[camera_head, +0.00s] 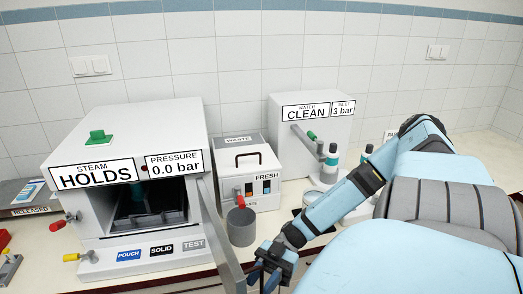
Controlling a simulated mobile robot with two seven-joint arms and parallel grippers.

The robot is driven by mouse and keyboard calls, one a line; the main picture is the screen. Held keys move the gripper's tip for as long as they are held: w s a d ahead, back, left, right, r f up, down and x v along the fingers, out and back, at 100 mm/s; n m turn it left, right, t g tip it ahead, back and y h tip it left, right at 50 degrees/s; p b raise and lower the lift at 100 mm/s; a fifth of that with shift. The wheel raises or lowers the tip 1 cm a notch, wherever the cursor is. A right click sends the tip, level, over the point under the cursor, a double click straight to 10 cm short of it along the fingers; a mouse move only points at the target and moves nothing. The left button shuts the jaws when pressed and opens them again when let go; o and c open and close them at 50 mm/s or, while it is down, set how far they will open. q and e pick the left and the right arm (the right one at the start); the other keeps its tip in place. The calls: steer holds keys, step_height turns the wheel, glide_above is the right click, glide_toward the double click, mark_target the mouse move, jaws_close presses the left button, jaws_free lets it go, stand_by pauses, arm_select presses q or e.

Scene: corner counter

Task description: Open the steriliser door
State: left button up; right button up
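The steriliser (135,130) is a white box at the left, with labels reading "STEAM HOLDS" and "PRESSURE 0.0 bar". Its door (222,240) stands swung out from the right side of the opening toward me, seen nearly edge-on. The dark chamber with a tray (148,217) shows inside. My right gripper (262,274) is low in the picture at the door's free edge, on the door's right side. Its fingers are small and partly hidden there, so I cannot tell whether they grip or touch the door. My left gripper is not in view.
A white waste and fresh container (246,160) with a grey cup (241,227) before it stands right of the steriliser. Further right is the "CLEAN" water unit (310,145) with bottles (330,165). A red-tipped lever (58,225) and yellow knob (72,257) are at the left.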

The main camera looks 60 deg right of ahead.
steer(key=shift+d, duration=0.1)
steer(key=d+b, duration=0.2)
steer(key=d, duration=1.1)
steer(key=shift+s+d, duration=0.25)
steer(key=shift+d, duration=0.1)
